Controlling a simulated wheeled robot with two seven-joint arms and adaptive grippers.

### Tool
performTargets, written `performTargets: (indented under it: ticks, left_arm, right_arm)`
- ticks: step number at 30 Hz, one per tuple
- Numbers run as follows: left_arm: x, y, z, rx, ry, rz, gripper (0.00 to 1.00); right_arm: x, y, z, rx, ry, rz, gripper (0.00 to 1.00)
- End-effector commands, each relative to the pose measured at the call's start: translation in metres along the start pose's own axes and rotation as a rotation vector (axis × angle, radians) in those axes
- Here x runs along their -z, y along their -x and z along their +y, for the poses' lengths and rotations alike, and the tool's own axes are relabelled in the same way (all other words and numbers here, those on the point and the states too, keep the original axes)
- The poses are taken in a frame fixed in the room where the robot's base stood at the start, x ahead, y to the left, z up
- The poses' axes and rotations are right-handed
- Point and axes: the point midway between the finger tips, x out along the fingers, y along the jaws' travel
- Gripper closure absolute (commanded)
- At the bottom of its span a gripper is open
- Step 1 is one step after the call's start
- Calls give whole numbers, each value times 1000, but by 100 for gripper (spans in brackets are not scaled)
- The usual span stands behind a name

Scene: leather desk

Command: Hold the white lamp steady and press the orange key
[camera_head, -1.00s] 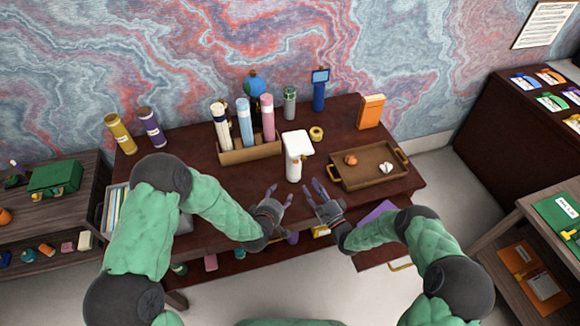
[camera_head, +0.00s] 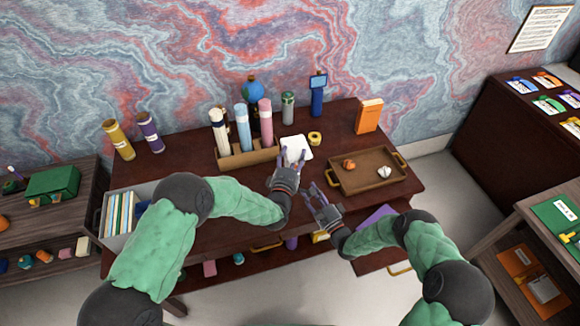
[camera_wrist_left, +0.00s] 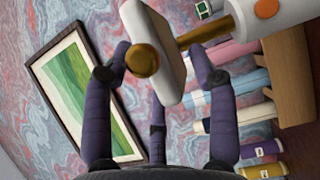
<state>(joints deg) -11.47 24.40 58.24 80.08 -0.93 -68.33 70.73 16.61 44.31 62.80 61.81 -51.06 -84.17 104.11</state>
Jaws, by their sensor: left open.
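The white lamp (camera_head: 297,148) stands near the middle of the desk, its lower part hidden behind my left gripper (camera_head: 291,160) in the head view. The left wrist view shows its white head (camera_wrist_left: 152,38), a gold joint and a white body carrying the orange key (camera_wrist_left: 267,8) at the top right. My left gripper's purple fingers are open and spread on both sides of the lamp head; contact cannot be told. The orange key is hidden in the head view. My right gripper (camera_head: 312,192) is open and empty, lower right of the lamp, over the desk's front edge.
A wooden tray (camera_head: 345,184) with small items lies to the right. A yellow tape roll (camera_head: 315,138) and an orange box (camera_head: 369,115) are at the back right. The desk's left middle is fairly clear.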

Motion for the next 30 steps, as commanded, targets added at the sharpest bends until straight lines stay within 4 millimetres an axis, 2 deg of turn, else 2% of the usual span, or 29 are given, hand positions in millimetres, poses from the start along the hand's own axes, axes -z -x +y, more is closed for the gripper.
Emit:
performTargets:
  ticks: [3,9,21,22,28,30]
  left_arm:
    - [0,-19,0,-1,0,0,42]
    - [0,-39,0,0,0,0,42]
    - [0,-45,0,1,-1,0,42]
    - [0,-45,0,1,-1,0,45]
    - [0,-45,0,2,-1,0,100]
    - [0,-45,-1,2,-1,0,100]
  right_arm:
    - [0,0,0,0,0,0,61]
    - [0,0,0,0,0,0,61]
    - [0,0,0,0,0,0,61]
    - [0,0,0,0,0,0,61]
    - [0,0,0,0,0,0,61]
    - [0,0,0,0,0,0,61]
